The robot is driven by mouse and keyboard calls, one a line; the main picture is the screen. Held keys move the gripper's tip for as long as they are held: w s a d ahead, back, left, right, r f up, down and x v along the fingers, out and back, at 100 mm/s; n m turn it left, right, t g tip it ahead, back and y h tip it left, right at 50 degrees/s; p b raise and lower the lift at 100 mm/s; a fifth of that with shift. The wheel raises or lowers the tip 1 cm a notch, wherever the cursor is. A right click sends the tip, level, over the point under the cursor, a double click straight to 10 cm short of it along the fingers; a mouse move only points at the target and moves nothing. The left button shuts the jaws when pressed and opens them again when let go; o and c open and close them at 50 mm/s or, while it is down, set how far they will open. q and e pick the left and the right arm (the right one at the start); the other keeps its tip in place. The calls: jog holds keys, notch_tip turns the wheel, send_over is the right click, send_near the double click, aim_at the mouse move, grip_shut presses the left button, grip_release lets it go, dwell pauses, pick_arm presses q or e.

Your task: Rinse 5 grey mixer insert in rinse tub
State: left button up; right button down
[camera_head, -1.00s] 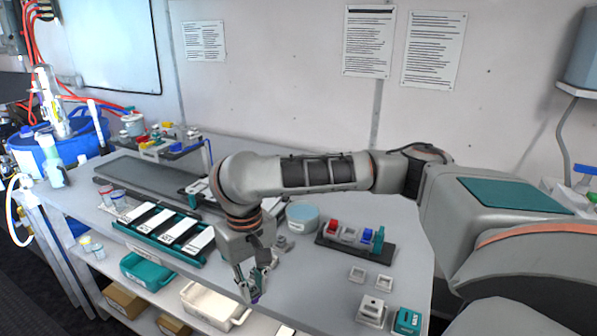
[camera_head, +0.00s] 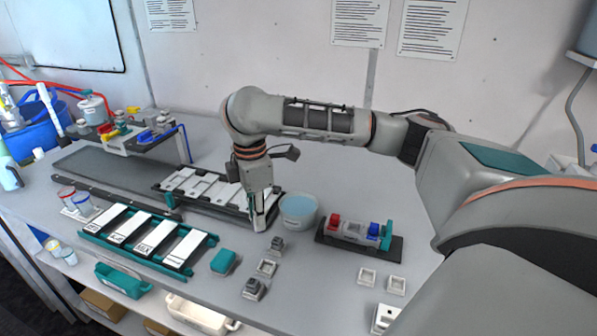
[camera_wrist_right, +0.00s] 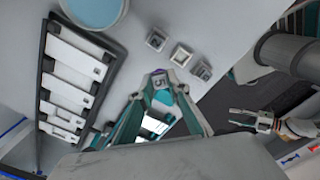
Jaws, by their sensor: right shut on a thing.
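My right gripper (camera_head: 260,222) hangs just left of the rinse tub (camera_head: 299,211), a round pale tub of blue water. The tub also shows at the top of the right wrist view (camera_wrist_right: 96,10). In that view my right gripper (camera_wrist_right: 160,80) is shut on the mixer insert 5 (camera_wrist_right: 158,82), a small piece marked "5" with a purplish face. The head view hides most of it. The insert appears above the table, outside the tub. My left gripper (camera_wrist_right: 237,117) shows in the wrist view, its fingers apart and empty, over the dark floor.
In front of the tub stand a row of small square holders (camera_head: 267,267), two with grey pieces, and a teal block (camera_head: 223,261). A rack of coloured blocks (camera_head: 353,235) is right of the tub. Trays of white plates (camera_head: 148,236) lie to the left.

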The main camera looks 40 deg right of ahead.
jog(key=w+d+r+n, duration=0.2)
jog(key=d+n, duration=0.6)
jog(key=n, duration=0.5)
jog(key=w+d+r+n, duration=0.1)
jog(key=w+d+n, duration=0.1)
jog(key=d+n, duration=0.9)
pick_arm(q)
jog(key=shift+w+d+r, duration=0.1)
jog(key=shift+w+d, duration=0.05)
jog(key=shift+d, duration=0.15)
pick_arm(e)
jog(key=shift+s+a+f+n, duration=0.1)
jog(key=shift+a+f+n, duration=0.35)
jog(key=shift+f, duration=0.3)
jog(key=shift+w+a+f+n, duration=0.1)
jog(key=shift+a+f+n, duration=0.4)
jog(key=shift+f, duration=0.2)
jog(key=shift+s+a+f+n, duration=0.1)
jog(key=shift+a+f+n, duration=0.35)
jog(key=shift+f, duration=0.3)
pick_arm(q)
jog(key=shift+w, duration=0.1)
